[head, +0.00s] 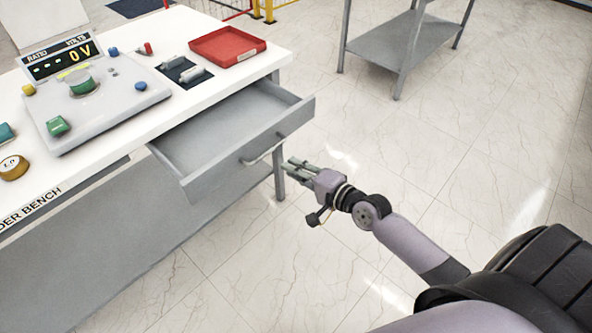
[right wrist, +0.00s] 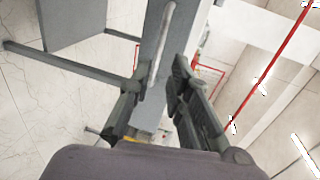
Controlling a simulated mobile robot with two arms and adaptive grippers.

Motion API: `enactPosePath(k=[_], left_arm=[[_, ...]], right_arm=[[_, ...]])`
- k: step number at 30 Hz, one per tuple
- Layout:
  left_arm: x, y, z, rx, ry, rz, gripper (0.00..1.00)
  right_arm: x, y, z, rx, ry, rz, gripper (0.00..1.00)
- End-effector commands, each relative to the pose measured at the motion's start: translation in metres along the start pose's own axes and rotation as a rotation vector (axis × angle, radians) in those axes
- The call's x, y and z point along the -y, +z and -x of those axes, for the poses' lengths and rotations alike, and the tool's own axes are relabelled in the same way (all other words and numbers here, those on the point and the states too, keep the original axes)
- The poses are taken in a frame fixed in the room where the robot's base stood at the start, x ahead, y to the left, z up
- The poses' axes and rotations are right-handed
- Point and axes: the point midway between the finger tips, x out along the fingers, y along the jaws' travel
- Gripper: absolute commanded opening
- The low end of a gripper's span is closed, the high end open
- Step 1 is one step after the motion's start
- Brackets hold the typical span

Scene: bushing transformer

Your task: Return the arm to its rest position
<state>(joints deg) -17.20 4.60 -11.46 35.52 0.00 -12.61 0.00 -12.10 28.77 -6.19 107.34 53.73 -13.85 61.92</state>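My right arm reaches in from the right in the head view. Its gripper (head: 287,165) is in front of the bench drawer (head: 222,136), just right of the drawer's bar handle (head: 264,151). The drawer is pulled out and looks empty. In the right wrist view the two fingers of my right gripper (right wrist: 157,85) are spread apart, with nothing seen held between them. The handle (right wrist: 160,45) shows beyond and between the fingers, and appears apart from them. My left arm and gripper are not in view.
The white bench (head: 190,103) carries a grey tester (head: 105,105) reading 0 V, a red tray (head: 228,46) and two grey cylindrical parts on a dark mat (head: 185,71). A grey shelf table (head: 405,35) stands at the back. The tiled floor right of the bench is clear.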

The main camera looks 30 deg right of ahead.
Motion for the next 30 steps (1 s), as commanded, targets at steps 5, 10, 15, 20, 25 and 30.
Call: enactPosePath(k=[5,10,15,20,25,30], left_arm=[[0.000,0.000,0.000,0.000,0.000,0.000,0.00],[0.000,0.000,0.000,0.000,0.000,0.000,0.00],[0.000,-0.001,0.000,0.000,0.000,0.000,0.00],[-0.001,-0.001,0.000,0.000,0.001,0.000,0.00],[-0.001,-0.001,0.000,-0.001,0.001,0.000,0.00],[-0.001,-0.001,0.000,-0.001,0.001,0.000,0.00]], right_arm=[[0.000,0.000,0.004,0.000,-0.001,0.000,0.18],[0.000,0.000,0.004,0.000,-0.001,0.000,0.18],[0.000,0.000,0.003,0.000,-0.001,-0.001,0.18],[-0.015,-0.003,0.002,-0.012,0.026,0.021,0.18],[-0.102,-0.017,0.005,-0.062,0.184,0.172,0.18],[-0.230,-0.018,0.030,-0.052,0.435,0.418,0.18]])
